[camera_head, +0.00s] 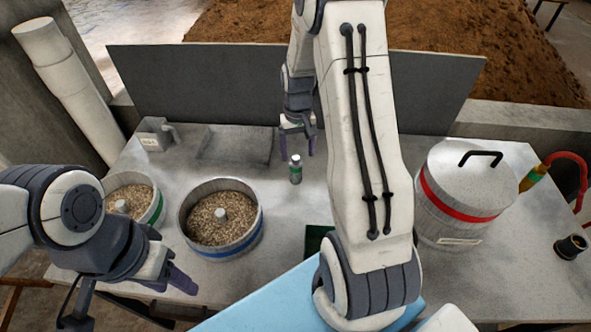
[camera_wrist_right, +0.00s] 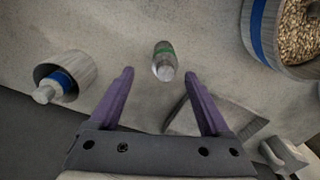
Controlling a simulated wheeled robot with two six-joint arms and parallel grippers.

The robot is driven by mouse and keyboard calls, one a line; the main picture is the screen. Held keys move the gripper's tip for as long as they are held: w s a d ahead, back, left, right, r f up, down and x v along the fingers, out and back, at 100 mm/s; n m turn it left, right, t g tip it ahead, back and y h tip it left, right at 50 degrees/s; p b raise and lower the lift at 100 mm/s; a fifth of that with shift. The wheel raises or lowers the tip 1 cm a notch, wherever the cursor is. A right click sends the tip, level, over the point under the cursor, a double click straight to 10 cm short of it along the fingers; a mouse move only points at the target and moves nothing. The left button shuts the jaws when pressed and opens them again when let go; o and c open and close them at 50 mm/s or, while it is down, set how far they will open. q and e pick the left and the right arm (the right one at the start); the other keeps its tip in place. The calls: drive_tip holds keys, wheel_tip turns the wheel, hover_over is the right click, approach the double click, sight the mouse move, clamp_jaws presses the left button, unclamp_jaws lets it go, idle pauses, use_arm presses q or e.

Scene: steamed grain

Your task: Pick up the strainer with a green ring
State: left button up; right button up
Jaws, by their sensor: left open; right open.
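A small upright metal cylinder with a green ring, which I take as the strainer (camera_head: 295,170), stands on the table just in front of my right gripper (camera_head: 298,130). In the right wrist view this strainer (camera_wrist_right: 164,58) shows beyond the open purple fingertips of my right gripper (camera_wrist_right: 158,74), roughly centred between them and not held. My right gripper is empty. My left gripper (camera_head: 130,298) is open and empty at the lower left, in front of the grain pots.
A grain pot with a green ring (camera_head: 156,208) and one with a blue ring (camera_head: 240,247) stand left. A lidded pot with a red ring (camera_head: 458,205) stands right. In the right wrist view, a blue-ringed piece (camera_wrist_right: 50,88) sits in a metal cup (camera_wrist_right: 78,66).

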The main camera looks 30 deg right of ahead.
sight(295, 166)
drive_tip(key=shift+a+f+p, duration=0.2)
drive_tip(key=shift+f+p, duration=0.15)
drive_tip(key=shift+f, duration=1.2)
drive_tip(key=shift+a+f+p, duration=0.15)
drive_tip(key=shift+f+p, duration=0.15)
drive_tip(key=shift+f, duration=1.25)
clamp_jaws()
